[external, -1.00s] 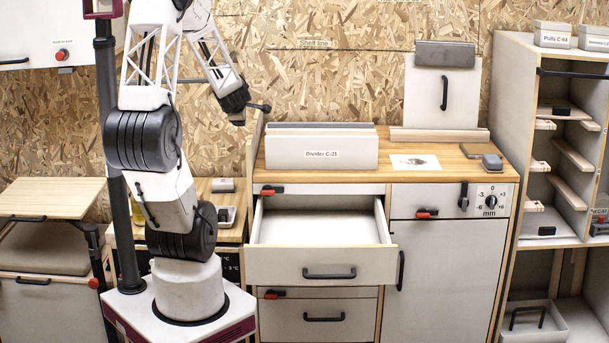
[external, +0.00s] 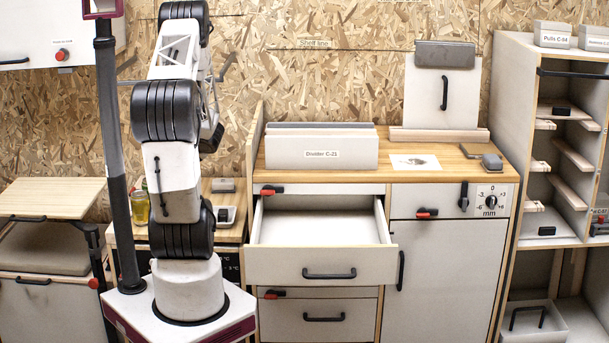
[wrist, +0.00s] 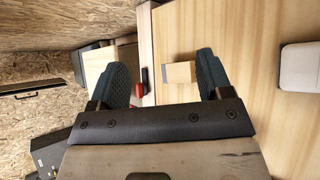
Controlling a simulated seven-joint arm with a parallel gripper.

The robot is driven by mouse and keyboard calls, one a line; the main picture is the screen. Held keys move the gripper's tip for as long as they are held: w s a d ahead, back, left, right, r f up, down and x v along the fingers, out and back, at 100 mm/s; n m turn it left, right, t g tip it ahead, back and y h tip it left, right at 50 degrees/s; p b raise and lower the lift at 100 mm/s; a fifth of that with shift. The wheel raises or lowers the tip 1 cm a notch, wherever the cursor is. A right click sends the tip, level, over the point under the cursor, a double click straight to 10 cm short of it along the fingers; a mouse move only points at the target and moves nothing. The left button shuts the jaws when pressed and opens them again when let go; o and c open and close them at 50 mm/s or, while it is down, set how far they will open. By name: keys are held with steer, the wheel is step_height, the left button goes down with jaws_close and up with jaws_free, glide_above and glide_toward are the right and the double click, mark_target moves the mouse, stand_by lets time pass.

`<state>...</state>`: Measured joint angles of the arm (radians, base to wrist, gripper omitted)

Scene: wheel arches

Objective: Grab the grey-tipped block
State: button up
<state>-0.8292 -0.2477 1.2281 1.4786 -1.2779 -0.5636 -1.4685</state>
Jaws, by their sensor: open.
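A pale wooden block with a grey end (wrist: 182,73) shows in the wrist view, over or on a light wooden surface (wrist: 250,100). Its grey end faces left. My gripper (wrist: 161,62) is open, its two dark fingers wide apart. In that picture the block sits between the fingers, nearer the right one. No contact shows, and I cannot tell how far below the fingers it lies. In the external view my arm's own links hide the fingers, and I cannot pick out the block there.
A red-handled latch (wrist: 141,84) and a white rounded item (wrist: 300,67) flank the block in the wrist view. In the external view, a drawer (external: 320,263) stands open, and a jar (external: 140,207) and small tray (external: 227,215) are on the side table.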

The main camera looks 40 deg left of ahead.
steer(key=f+n+g, duration=0.2)
steer(key=n, duration=0.3)
steer(key=a+f+n+g, duration=0.1)
steer(key=f+n+g, duration=0.1)
steer(key=n, duration=0.3)
steer(key=a+f+n+g, duration=0.1)
steer(key=f+n+g, duration=0.1)
steer(key=n+g, duration=0.1)
steer(key=shift+a+n+g, duration=0.2)
steer(key=shift+n+g, duration=0.2)
steer(key=shift+n, duration=0.5)
steer(key=n+g, duration=0.1)
steer(key=d+f+n+h, duration=0.1)
steer(key=n, duration=0.1)
steer(key=d+n+g+h, duration=0.1)
steer(key=shift+f+n+g, duration=0.3)
steer(key=shift+f, duration=0.1)
steer(key=shift+w+d+f+n+g+h, duration=0.2)
steer(key=shift+d+n+g+h, duration=0.3)
steer(key=shift+n, duration=0.4)
steer(key=shift+s, duration=0.1)
steer(key=shift+x, duration=1.25)
steer(key=shift+x, duration=2.6)
